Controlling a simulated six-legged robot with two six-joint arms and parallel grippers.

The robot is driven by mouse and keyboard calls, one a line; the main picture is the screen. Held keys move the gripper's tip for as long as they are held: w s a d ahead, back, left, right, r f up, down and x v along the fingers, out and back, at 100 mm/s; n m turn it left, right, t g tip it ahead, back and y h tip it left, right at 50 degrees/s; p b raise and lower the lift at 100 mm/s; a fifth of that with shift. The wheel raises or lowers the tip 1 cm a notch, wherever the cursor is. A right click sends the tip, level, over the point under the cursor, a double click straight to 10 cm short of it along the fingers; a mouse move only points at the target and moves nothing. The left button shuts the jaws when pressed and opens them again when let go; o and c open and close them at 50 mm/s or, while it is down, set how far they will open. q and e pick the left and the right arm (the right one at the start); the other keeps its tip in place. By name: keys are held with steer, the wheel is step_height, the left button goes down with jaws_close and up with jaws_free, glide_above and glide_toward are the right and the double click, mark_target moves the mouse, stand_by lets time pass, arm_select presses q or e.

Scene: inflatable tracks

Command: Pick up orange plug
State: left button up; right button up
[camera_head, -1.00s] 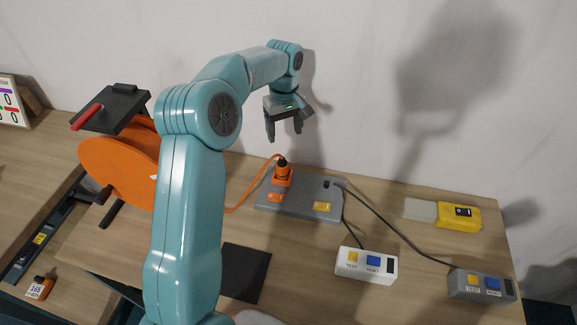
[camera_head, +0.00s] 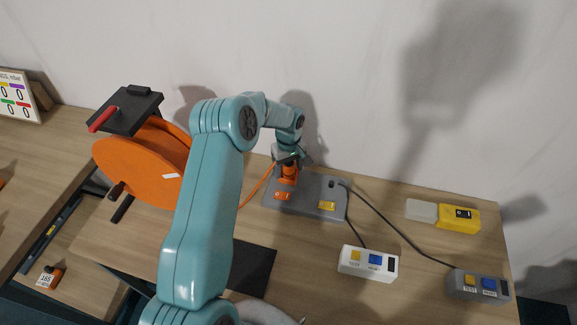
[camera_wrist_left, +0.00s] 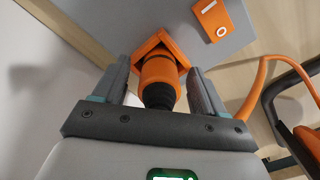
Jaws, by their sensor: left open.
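The orange plug (camera_head: 290,169) stands in an orange socket on the grey base plate (camera_head: 312,207), with an orange cable running from it. My left gripper (camera_head: 288,160) has come down over the plug from above. In the left wrist view the plug (camera_wrist_left: 158,74) and its black end sit between the two open fingers of my left gripper (camera_wrist_left: 158,88), with a small gap visible on each side. My right gripper is not in view.
An orange cable reel (camera_head: 138,165) stands at the left. A white button box (camera_head: 368,264), a grey button box (camera_head: 478,285) and a yellow device (camera_head: 459,216) are on the table at the right. A black mat (camera_head: 253,268) lies in front.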

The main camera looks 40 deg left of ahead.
arm_select(q)
steer(key=shift+d, duration=0.1)
steer(key=c, duration=1.2)
steer(key=shift+o, duration=0.2)
